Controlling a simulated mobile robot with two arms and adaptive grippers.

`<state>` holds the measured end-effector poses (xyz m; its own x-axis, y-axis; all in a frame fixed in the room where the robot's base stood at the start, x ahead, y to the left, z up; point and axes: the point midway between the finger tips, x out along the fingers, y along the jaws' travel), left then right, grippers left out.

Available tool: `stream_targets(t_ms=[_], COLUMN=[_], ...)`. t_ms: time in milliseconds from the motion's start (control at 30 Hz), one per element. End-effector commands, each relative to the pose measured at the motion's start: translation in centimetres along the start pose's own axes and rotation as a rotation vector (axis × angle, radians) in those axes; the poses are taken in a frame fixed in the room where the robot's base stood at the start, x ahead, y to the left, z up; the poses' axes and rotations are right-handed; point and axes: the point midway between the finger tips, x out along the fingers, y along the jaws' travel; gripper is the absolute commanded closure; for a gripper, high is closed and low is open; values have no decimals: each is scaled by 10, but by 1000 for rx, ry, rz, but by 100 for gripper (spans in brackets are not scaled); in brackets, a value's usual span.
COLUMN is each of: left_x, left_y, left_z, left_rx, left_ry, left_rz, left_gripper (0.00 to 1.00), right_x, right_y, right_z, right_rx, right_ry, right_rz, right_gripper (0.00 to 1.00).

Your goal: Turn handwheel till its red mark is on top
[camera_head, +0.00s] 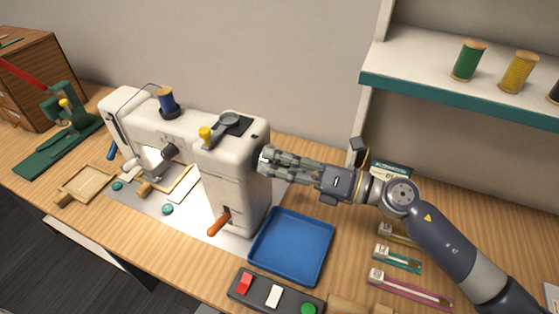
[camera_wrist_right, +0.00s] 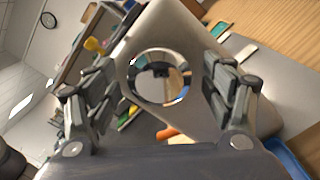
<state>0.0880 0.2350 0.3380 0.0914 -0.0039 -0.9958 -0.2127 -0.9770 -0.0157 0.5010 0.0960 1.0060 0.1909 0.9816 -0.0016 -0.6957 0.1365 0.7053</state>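The white sewing machine (camera_head: 232,170) stands on the workbench, and its right end faces my right gripper (camera_head: 270,160). In the right wrist view, the handwheel (camera_wrist_right: 131,75) is a shiny chrome ring on the machine's end face. My right gripper's fingers (camera_wrist_right: 162,82) are open, one set on each side of the wheel. I cannot tell whether they touch it. In the head view the fingers hide most of the wheel. My left gripper is not in view.
A blue tray (camera_head: 291,246) lies in front of the machine's right end. A control box (camera_head: 273,296) with red, white and green buttons is at the front edge. A shelf (camera_head: 470,97) with thread spools is at the upper right. An orange-handled lever (camera_head: 219,224) sticks out from the machine's front.

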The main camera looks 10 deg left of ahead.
Motion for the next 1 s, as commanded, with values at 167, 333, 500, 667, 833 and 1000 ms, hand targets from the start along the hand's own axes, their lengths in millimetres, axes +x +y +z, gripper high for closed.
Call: stream_targets(t_ms=[167, 333, 500, 667, 833, 1000], left_x=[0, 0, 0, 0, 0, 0], left_y=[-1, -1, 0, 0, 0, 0], left_z=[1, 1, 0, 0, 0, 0], left_rx=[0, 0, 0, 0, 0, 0], left_ry=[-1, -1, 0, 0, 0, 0], left_rz=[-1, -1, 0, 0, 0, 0], left_gripper=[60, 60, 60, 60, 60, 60], right_x=[-1, -18, -54, -88, -111, -120], right_y=[0, -1, -2, -2, -1, 0], right_z=[1, 0, -1, -1, 0, 0], right_rx=[0, 2, 3, 3, 2, 1], right_ry=[-1, -2, -1, 0, 0, 0], right_rz=[0, -2, -5, -4, -1, 0], right_gripper=[24, 24, 24, 24, 24, 24])
